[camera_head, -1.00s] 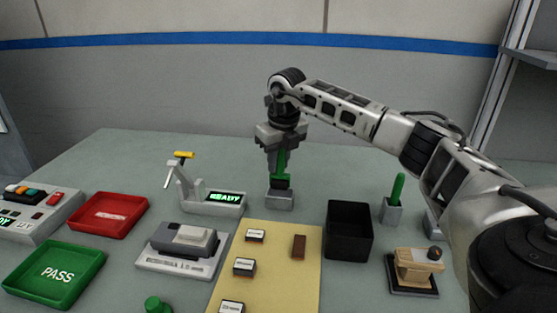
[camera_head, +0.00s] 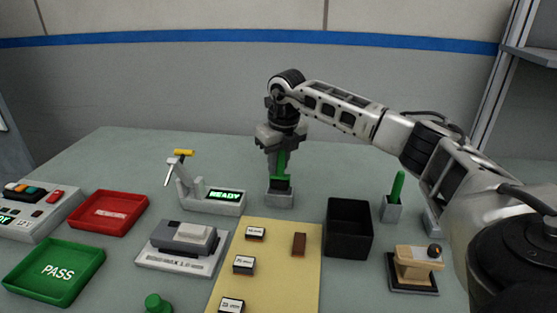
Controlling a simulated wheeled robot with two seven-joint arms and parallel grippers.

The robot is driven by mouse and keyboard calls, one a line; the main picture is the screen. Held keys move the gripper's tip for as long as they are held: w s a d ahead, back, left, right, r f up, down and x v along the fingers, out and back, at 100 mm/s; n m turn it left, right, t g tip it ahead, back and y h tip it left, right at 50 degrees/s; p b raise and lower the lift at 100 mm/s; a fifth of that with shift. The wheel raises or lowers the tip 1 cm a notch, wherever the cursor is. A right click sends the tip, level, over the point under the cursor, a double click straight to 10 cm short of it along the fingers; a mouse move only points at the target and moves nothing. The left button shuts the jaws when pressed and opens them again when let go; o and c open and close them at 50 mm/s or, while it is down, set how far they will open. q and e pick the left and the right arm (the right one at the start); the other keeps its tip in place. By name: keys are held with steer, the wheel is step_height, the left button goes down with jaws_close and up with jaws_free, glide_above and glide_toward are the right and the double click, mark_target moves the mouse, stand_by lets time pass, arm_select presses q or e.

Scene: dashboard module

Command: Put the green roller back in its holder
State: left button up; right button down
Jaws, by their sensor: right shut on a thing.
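The green roller (camera_head: 282,161) has a green handle and a dark lower end. It stands upright with its lower end at the grey block-shaped holder (camera_head: 279,199) at the back middle of the table. My right gripper (camera_head: 278,165) points straight down and is shut on the green handle, just above the holder. Whether the roller's dark end is fully seated in the holder is hard to tell at this size. My left gripper does not show.
A grey device with a READY display (camera_head: 225,196) stands left of the holder. A black open box (camera_head: 348,230) and a grey cup with a green stick (camera_head: 397,190) stand to the right. A yellow mat (camera_head: 275,275) with small blocks lies in front. Red (camera_head: 108,214) and green (camera_head: 54,273) trays lie left.

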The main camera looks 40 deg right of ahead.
mark_target(278, 176)
steer(key=shift+f+b, duration=0.8)
steer(key=shift+f, duration=0.7)
steer(key=shift+f+b, duration=0.35)
steer(key=shift+f, duration=0.3)
steer(key=c, duration=1.2)
jaws_free()
steer(key=shift+o, duration=0.2)
step_height(278, 176, up, 16)
steer(key=s, duration=0.2)
steer(key=shift+s+a+b, duration=0.15)
steer(key=shift+s+b, duration=0.1)
steer(key=shift+b, duration=0.1)
